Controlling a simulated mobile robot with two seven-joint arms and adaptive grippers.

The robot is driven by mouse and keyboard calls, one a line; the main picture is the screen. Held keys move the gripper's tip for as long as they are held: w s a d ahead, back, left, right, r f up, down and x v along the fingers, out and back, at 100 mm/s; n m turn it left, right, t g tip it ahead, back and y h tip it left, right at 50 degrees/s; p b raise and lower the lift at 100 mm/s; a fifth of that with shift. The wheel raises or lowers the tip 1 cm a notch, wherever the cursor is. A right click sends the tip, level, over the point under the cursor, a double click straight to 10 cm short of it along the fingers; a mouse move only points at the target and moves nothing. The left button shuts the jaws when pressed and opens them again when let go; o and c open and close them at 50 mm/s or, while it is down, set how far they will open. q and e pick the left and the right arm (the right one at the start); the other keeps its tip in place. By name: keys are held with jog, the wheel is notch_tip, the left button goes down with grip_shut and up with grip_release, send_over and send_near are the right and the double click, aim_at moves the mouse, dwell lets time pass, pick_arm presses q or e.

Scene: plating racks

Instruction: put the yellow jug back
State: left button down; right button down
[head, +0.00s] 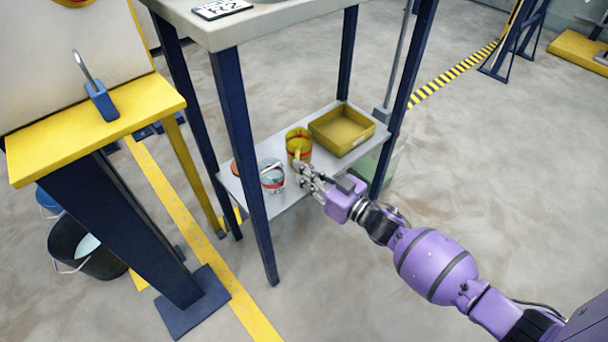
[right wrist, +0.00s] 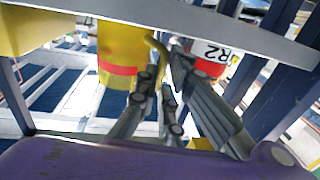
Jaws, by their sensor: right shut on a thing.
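The yellow jug (head: 299,142) has a red band and is upright at the lower shelf (head: 287,202) of a table with dark blue legs. My right gripper (head: 306,176) reaches in from the right and is shut on the jug's handle. In the right wrist view the jug (right wrist: 121,45) is at the upper left, and my right fingers (right wrist: 160,85) close at its handle (right wrist: 158,50). I cannot tell whether the jug's base touches the shelf. My left gripper is not in view.
A yellow tray (head: 342,130) lies right of the jug. A grey-blue container with red (head: 271,176) stands close on its left, with an orange item (head: 235,168) beyond. Table legs (head: 245,165) and the tabletop (head: 270,22) frame the shelf. A black bucket (head: 85,247) stands at left.

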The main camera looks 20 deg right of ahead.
jog(key=shift+f, duration=0.35)
jog(key=c, duration=1.9)
grip_release()
jog(key=shift+r, duration=0.1)
jog(key=shift+r, duration=0.15)
jog(key=p+v, duration=0.3)
jog(key=v, duration=0.9)
